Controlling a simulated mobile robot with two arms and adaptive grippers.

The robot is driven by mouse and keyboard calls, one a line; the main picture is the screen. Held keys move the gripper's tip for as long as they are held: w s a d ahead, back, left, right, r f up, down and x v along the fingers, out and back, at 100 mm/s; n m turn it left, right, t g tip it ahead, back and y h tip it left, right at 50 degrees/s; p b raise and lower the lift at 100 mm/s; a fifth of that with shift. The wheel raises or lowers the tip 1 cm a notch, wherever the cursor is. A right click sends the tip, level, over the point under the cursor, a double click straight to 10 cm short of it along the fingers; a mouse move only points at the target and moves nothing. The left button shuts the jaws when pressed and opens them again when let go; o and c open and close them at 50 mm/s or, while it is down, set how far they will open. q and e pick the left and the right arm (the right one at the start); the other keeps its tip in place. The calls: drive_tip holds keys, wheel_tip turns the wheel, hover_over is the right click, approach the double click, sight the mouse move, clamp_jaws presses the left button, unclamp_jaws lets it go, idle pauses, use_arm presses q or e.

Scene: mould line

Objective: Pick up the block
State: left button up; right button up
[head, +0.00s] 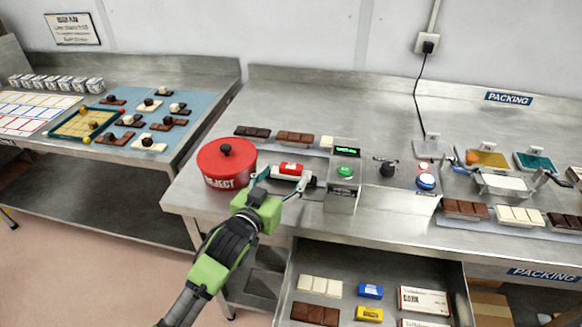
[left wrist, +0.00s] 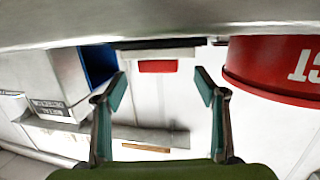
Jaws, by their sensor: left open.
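A small red block (head: 290,168) with a white part next to it lies on the packing bench, between the red reject bin and the grey control box. In the left wrist view the red block (left wrist: 158,66) shows ahead of the fingers, roughly centred between them, with a pale strip behind it. My left gripper (head: 286,179) is open and empty, its fingers spread at the near side of the block. In the left wrist view both fingers of the gripper (left wrist: 161,88) stand apart with nothing between them. My right gripper is not seen.
The control box (head: 344,172) with a green button is close right. Chocolate bars (head: 295,138) lie behind. An open drawer (head: 385,262) holds bars and boxes below.

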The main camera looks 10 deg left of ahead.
sight(289, 171)
use_arm(q)
drive_tip(key=shift+x, duration=1.6)
drive_tip(key=shift+s+d, duration=0.1)
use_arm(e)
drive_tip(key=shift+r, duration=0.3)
use_arm(q)
drive_tip(key=c, duration=1.2)
